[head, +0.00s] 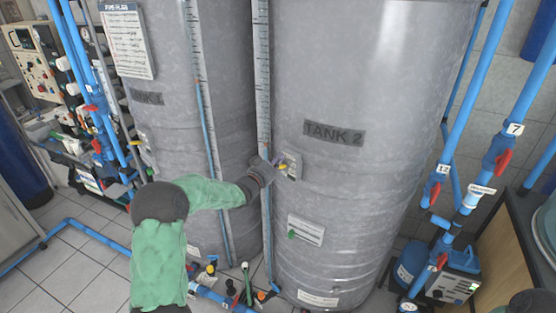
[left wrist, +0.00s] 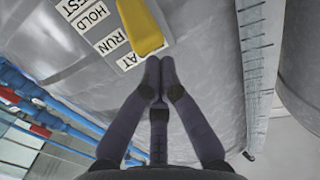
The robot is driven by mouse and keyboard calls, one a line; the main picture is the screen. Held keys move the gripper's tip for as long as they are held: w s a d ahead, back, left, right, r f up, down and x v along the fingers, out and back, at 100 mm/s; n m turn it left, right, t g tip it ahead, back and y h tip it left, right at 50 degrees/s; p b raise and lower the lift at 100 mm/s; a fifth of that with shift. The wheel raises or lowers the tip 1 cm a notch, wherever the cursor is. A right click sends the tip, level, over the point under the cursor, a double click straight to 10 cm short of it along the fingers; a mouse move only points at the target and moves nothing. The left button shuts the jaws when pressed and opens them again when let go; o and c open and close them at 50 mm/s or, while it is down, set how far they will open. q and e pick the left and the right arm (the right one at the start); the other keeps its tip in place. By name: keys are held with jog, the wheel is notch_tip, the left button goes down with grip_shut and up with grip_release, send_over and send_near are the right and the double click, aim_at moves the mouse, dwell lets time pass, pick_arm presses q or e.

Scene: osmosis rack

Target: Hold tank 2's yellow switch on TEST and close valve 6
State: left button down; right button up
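Tank 2 (head: 345,200) is the large grey cylinder right of centre. Its small yellow switch (head: 284,167) sits on a pale plate at the tank's left side. In the left wrist view the yellow switch (left wrist: 140,28) is large, beside labels reading TEST, HOLD and RUN. My left gripper (head: 272,163) is at the switch plate. In the left wrist view its fingertips (left wrist: 160,73) are together and empty, just below the switch's lower end; I cannot tell if they touch it. No label 6 is readable, so I cannot identify valve 6. My right gripper is out of view.
Tank 1 (head: 165,110) stands to the left. Blue pipes with red-handled valves, one labelled 7 (head: 514,129) and one labelled 12 (head: 442,169), run at the right. Small valves (head: 240,290) and pipes are low between the tanks. A blue-grey pump (head: 452,274) stands at lower right.

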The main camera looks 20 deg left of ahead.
pick_arm(q)
jog(key=shift+f+b, duration=2.1)
jog(key=shift+f, duration=0.35)
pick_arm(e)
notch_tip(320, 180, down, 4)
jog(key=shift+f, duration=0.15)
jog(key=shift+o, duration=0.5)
